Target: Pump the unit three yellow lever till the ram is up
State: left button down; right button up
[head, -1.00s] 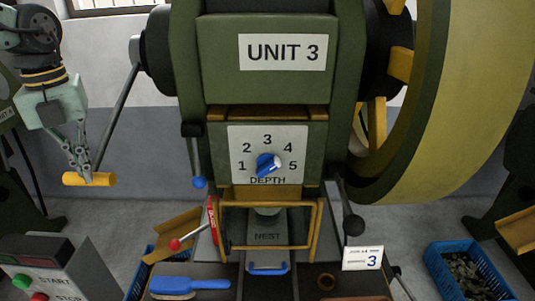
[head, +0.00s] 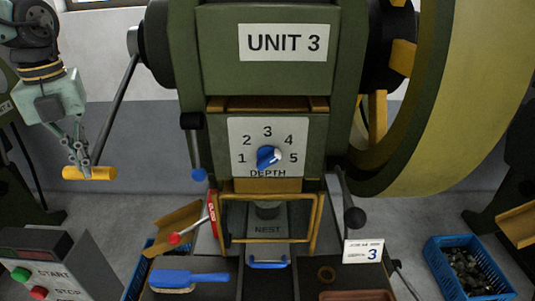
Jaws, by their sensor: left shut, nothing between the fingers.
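The unit three press (head: 268,85) stands in the middle of the head view under its "UNIT 3" sign. Its lever (head: 117,108) is a grey rod slanting down left from a dark hub, with a yellow grip (head: 102,173) at its lower end. My left gripper (head: 82,166) is at the left part of this grip, fingers pointing down, shut with nothing between them. The fingertips meet or overlap the grip; I cannot tell whether they press on it. The ram area behind the yellow guard frame (head: 316,222) is shadowed, so its height is unclear. My right gripper is out of view.
A control box (head: 60,275) with START and STOP buttons stands front left. A blue brush (head: 189,279) lies on the press table. A large flywheel (head: 440,110) fills the right side. A blue crate (head: 432,257) of small parts sits lower right.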

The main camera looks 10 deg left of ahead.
pick_arm(q)
jog(key=shift+s+f, duration=0.1)
jog(key=shift+f, duration=0.35)
jog(key=shift+w+f+b, duration=0.35)
jog(key=shift+f+b, duration=0.1)
jog(key=shift+f, duration=0.3)
jog(key=shift+w+f+b, duration=0.35)
jog(key=shift+f+b, duration=0.1)
jog(key=shift+f, duration=0.35)
jog(key=shift+w+f+b, duration=0.35)
jog(key=shift+f+b, duration=0.1)
jog(key=shift+f, duration=0.3)
jog(key=shift+w+f, duration=0.1)
jog(key=shift+f, duration=0.2)
jog(key=shift+w+a+f+b, duration=0.1)
jog(key=shift+w+f+b, duration=0.2)
jog(key=shift+w+f, duration=0.3)
jog(key=shift+w+a+f+b, duration=0.1)
jog(key=shift+w+f+b, duration=0.25)
jog(key=shift+f, duration=0.5)
jog(key=shift+w+f+b, duration=0.3)
jog(key=shift+w+f, duration=0.2)
jog(key=shift+f, duration=0.2)
